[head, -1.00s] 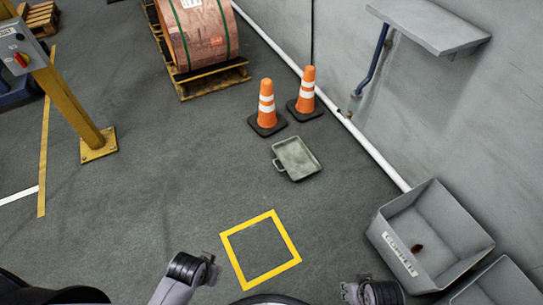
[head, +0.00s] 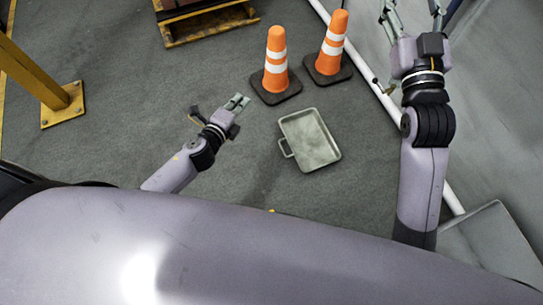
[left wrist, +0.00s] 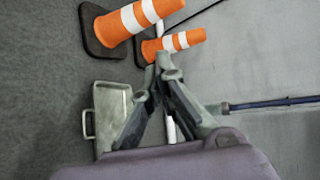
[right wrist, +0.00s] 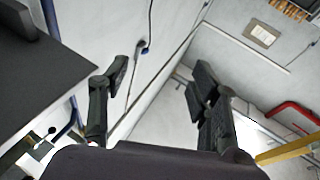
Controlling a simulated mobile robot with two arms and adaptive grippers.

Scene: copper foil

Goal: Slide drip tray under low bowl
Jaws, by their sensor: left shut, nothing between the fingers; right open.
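The drip tray (head: 311,140), a shallow grey-green metal pan with a handle on its left side, lies on the floor in the head view. It also shows in the left wrist view (left wrist: 113,112), partly behind a finger. My left gripper (head: 240,101) is shut and empty, to the left of the tray and apart from it. My right gripper (head: 412,12) is open and empty, raised by the wall at the upper right. I cannot make out a low bowl in any view now.
Two orange cones (head: 276,62) (head: 334,45) stand just behind the tray. A white pipe (head: 372,72) runs along the wall base. A yellow post (head: 62,100) is at left. A dark flat slab (right wrist: 45,85) shows close by in the right wrist view.

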